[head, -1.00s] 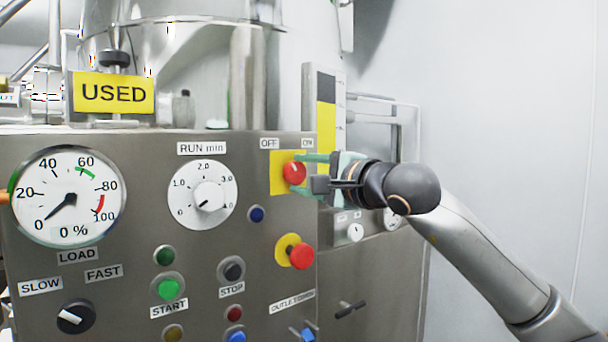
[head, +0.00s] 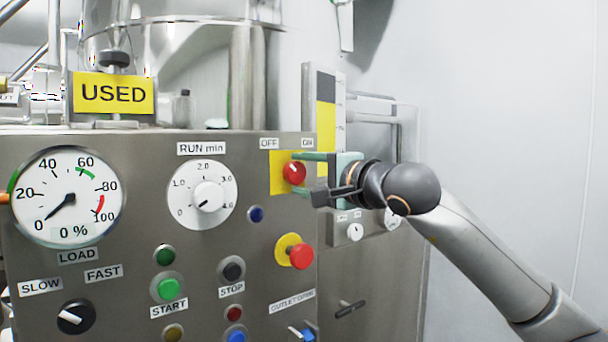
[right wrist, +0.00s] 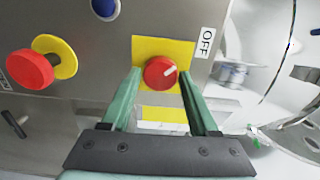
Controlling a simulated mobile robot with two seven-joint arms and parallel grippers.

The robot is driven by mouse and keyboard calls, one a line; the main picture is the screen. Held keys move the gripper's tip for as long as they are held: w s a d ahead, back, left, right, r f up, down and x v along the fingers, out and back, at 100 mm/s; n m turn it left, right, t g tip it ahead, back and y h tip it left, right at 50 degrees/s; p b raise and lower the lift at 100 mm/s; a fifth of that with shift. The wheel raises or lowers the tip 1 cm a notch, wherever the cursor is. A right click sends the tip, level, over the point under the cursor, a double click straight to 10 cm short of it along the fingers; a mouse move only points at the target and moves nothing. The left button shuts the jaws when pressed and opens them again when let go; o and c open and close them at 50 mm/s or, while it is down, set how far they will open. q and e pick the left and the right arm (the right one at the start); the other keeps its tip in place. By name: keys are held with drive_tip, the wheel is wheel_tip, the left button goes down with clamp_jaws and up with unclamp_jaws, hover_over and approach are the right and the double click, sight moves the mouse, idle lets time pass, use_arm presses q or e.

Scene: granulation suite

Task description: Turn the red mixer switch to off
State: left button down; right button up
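The red mixer switch (head: 293,173) sits on a yellow plate (head: 276,186) at the upper right of the steel panel, below the OFF label (head: 269,143) and the ON label (head: 307,143). My right gripper (head: 296,173) has one green finger above and one below the switch. In the right wrist view my right gripper (right wrist: 160,78) shows small gaps beside the knob, so it is open around it. My left gripper is not in view.
A red mushroom button (head: 301,256) on a yellow ring stands out below the switch. A blue button (head: 256,214) is at its lower left. The RUN dial (head: 208,196) and load gauge (head: 68,197) are further left. Open space and a pale wall lie right of the panel.

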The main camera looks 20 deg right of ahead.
drive_tip(key=o, duration=0.3)
use_arm(q)
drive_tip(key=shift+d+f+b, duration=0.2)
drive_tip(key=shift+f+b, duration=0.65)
drive_tip(key=shift+b, duration=0.4)
use_arm(e)
drive_tip(key=v, duration=1.2)
drive_tip(key=shift+s, duration=0.25)
